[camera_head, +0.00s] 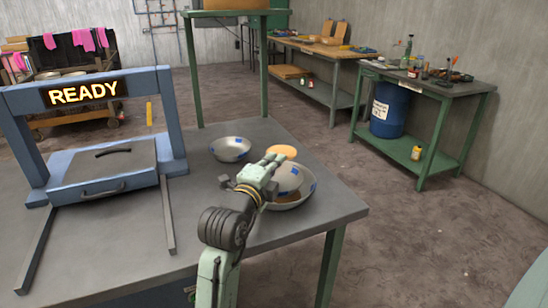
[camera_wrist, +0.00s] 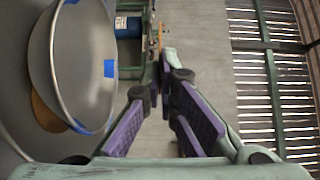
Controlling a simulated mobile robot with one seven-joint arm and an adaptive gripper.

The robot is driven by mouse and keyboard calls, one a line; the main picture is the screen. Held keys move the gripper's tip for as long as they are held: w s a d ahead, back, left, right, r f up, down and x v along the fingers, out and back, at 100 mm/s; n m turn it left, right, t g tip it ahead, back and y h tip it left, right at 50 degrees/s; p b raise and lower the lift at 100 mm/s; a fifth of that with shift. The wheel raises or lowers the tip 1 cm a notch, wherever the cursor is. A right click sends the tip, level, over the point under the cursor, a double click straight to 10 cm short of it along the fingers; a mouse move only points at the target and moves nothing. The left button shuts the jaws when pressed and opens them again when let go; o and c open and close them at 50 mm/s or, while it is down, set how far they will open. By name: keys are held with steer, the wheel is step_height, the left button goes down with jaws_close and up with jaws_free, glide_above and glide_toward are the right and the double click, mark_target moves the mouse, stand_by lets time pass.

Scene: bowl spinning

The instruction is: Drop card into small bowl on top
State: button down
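The card looks like a flat, round tan disc (camera_head: 281,151) at the tip of my gripper (camera_head: 270,160). In the wrist view it seems to show edge-on as a thin orange-brown strip (camera_wrist: 160,36) between my gripper's fingertips (camera_wrist: 162,55), which are nearly together on it. The small bowl (camera_head: 289,178) is grey metal with blue tape and sits on top in a larger metal bowl (camera_head: 293,205). The small bowl (camera_wrist: 85,60) fills the left of the wrist view. The card is beyond and above the bowls' far rim. My gripper hides part of the bowls.
Another metal bowl (camera_head: 230,149) with blue tape stands left of my gripper on the grey table (camera_head: 240,245). A blue press-like frame with a READY sign (camera_head: 84,92) stands at the left. A brown piece (camera_wrist: 47,112) shows under the small bowl.

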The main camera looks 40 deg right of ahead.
steer(key=c, duration=2.3)
jaws_free()
steer(key=shift+f, duration=0.2)
steer(key=o, duration=0.6)
steer(key=v, duration=1.2)
